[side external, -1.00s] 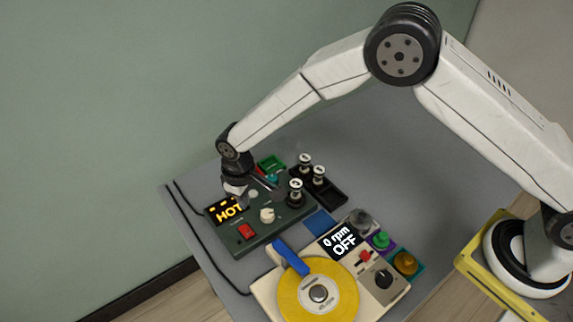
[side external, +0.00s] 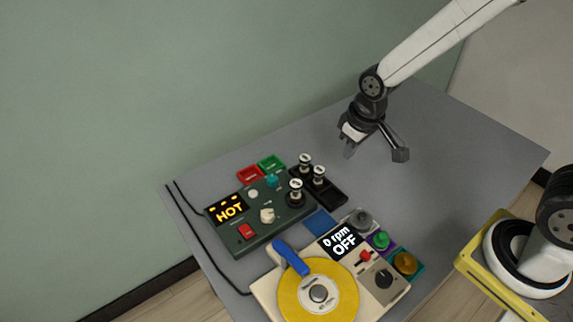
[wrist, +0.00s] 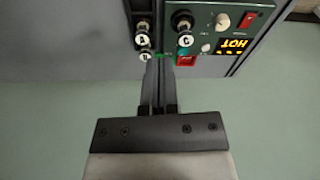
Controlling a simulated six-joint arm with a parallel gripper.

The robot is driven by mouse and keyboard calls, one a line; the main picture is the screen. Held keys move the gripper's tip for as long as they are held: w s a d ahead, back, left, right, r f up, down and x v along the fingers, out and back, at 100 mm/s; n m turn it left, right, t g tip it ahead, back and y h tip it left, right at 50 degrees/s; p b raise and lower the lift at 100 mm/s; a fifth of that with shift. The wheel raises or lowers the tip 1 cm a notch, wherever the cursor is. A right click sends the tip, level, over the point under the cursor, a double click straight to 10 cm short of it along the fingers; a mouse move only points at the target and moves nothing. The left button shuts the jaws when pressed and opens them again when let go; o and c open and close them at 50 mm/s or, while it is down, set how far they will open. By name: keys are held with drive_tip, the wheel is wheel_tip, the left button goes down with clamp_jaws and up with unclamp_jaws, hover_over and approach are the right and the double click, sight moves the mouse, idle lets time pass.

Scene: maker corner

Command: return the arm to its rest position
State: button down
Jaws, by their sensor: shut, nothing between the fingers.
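My gripper (side external: 350,149) hangs over the bare back part of the grey table, right of and above the green soldering-style box, apart from everything. In the wrist view my gripper (wrist: 162,62) has its two dark fingers close together with nothing between them. My arm reaches up and out of the top right of the side view. The green box (side external: 277,232) has a display reading HOT, a red switch and a pale knob. It also shows in the wrist view (wrist: 213,22).
A cream machine (side external: 268,291) with a yellow disc (side external: 292,301), blue lever (side external: 290,257) and display reading "0 rpm OFF" stands at the front. Red (side external: 249,174) and green (side external: 273,162) trays and a black tray (side external: 331,194) lie behind the green box. The table's back right (side external: 460,150) is clear.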

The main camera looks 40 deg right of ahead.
drive_tip(key=s+d+r+m, duration=0.1)
drive_tip(key=s+d, duration=0.3)
drive_tip(key=s, duration=0.3)
drive_tip(key=shift+s+d+t, duration=0.3)
